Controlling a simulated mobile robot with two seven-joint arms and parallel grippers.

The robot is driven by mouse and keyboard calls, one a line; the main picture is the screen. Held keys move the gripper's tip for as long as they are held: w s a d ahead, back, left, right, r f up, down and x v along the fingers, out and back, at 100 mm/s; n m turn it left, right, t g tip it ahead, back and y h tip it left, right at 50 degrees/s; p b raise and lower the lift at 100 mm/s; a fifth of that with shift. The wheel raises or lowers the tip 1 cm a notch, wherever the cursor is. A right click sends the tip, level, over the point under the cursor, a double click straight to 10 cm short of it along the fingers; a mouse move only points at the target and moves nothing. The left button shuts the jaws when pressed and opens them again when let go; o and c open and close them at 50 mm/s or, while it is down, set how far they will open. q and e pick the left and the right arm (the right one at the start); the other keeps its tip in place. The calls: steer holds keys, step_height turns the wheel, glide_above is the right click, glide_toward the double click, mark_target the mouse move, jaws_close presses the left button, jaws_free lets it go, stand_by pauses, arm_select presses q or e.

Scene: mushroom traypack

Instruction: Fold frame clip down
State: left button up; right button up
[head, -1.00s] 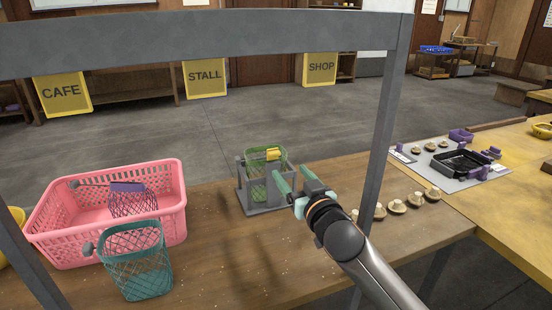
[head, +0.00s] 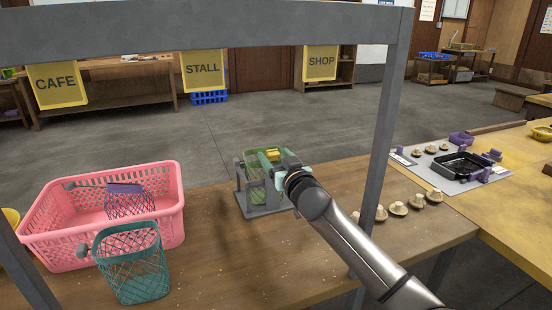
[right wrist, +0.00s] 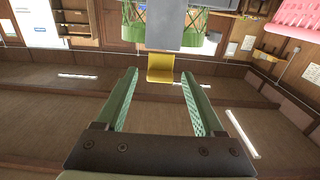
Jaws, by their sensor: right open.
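A grey frame (head: 240,187) stands on the wooden table and holds a green mesh basket (head: 256,192). The yellow clip (head: 273,154) is at the top of the frame, partly hidden by my right gripper. My right gripper (head: 268,164) is at the frame's right side, its fingers reaching over the basket. In the right wrist view its two green fingers (right wrist: 160,85) are wide apart and empty. There the yellow clip (right wrist: 160,68) shows beyond the fingertips, between their lines, against the grey frame (right wrist: 177,28). I cannot tell whether a finger touches it. My left gripper is not in view.
A pink basket (head: 165,225) holding a purple mesh basket (head: 125,188) is at the left, with a teal basket (head: 133,280) in front. Several mushrooms (head: 397,208) lie right of the frame. A grey post (head: 384,140) stands close to my right arm. A black tray (head: 462,165) is farther right.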

steer(key=shift+c, duration=0.2)
jaws_close()
stand_by(0.4)
